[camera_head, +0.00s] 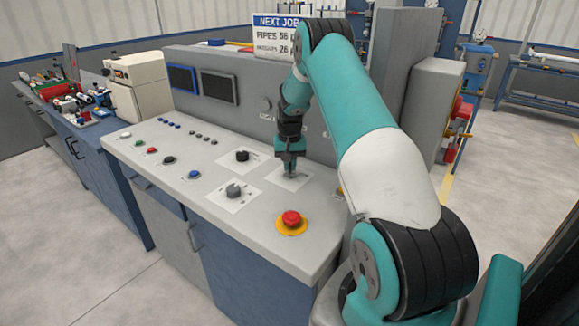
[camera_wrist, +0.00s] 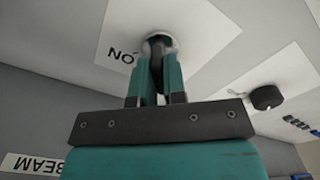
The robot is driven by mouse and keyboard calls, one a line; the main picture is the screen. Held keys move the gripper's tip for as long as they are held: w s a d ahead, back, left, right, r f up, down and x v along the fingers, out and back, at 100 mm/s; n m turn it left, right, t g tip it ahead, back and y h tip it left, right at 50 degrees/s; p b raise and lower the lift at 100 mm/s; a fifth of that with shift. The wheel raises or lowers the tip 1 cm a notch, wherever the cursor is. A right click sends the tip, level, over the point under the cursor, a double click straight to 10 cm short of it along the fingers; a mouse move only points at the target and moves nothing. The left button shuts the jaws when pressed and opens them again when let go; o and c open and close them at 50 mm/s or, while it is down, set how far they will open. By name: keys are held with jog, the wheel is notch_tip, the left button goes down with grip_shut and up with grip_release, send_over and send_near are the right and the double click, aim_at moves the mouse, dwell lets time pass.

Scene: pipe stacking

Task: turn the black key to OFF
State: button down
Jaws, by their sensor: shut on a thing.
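My gripper (camera_head: 288,174) points down at a white plate (camera_head: 300,179) on the sloped console top. In the wrist view its two teal fingers (camera_wrist: 157,88) are closed on the black key (camera_wrist: 156,70), a thin dark piece between them. The key sits in a round grey collar (camera_wrist: 157,41) on the plate. An ON mark (camera_wrist: 121,57) shows beside the collar, partly near the left finger. No OFF mark is visible. The fingers hide most of the key, so I cannot tell exactly which way it points.
A black knob (camera_head: 242,156) on its own white plate is beside my gripper, also in the wrist view (camera_wrist: 266,97). A grey knob (camera_head: 233,190) and a red emergency button (camera_head: 291,218) are nearer. The upright back panel (camera_head: 262,88) stands close behind.

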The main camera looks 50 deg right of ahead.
jog(key=shift+n, duration=0.5)
jog(key=c, duration=1.2)
grip_release()
jog(key=shift+r, duration=0.1)
notch_tip(320, 180, up, 17)
jog(key=b, duration=0.3)
jog(key=shift+r, duration=0.15)
